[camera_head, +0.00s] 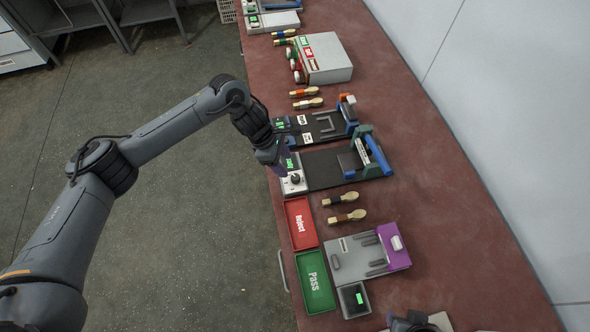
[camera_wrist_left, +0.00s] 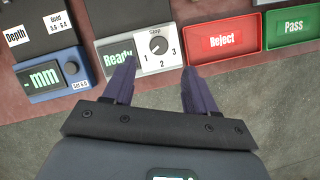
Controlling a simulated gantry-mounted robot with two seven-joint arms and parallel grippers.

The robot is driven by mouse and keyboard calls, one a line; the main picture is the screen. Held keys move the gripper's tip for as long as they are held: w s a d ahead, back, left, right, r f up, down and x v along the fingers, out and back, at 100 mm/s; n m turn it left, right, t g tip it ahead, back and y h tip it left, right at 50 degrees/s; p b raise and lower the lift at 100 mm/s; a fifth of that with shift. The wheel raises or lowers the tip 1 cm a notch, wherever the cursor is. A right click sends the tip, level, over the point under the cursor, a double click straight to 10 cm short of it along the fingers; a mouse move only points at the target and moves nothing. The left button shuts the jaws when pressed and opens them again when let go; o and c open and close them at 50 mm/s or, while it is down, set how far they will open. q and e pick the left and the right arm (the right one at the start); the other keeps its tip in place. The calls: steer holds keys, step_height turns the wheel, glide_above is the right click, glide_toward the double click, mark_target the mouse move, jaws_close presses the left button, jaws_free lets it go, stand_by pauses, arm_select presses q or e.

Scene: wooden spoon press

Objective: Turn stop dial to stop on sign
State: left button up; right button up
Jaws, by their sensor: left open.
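The stop dial (camera_wrist_left: 158,45) is a round black knob on a white panel with the numbers 1, 2 and 3 around it and a small label above. Its pointer direction is too small to tell. The dial also shows in the head view (camera_head: 295,179) on the light control box at the table's edge. Left of it, a green display (camera_wrist_left: 118,57) reads "Ready". My left gripper (camera_head: 274,165) is open beside the box. In the wrist view its purple fingers (camera_wrist_left: 157,70) are spread, empty, on the near side of the dial, apart from it.
A red Reject tray (camera_head: 290,220) and green Pass tray (camera_head: 331,296) lie nearby. A black press bed with a blue-handled press (camera_head: 377,155) stands behind the dial. A blue depth gauge box (camera_wrist_left: 57,75) sits left. Wooden spoons (camera_head: 345,216) lie on the table.

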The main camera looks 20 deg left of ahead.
mark_target(295, 177)
arm_select(q)
steer(key=x, duration=0.8)
steer(key=shift+w, duration=0.1)
steer(key=c, duration=1)
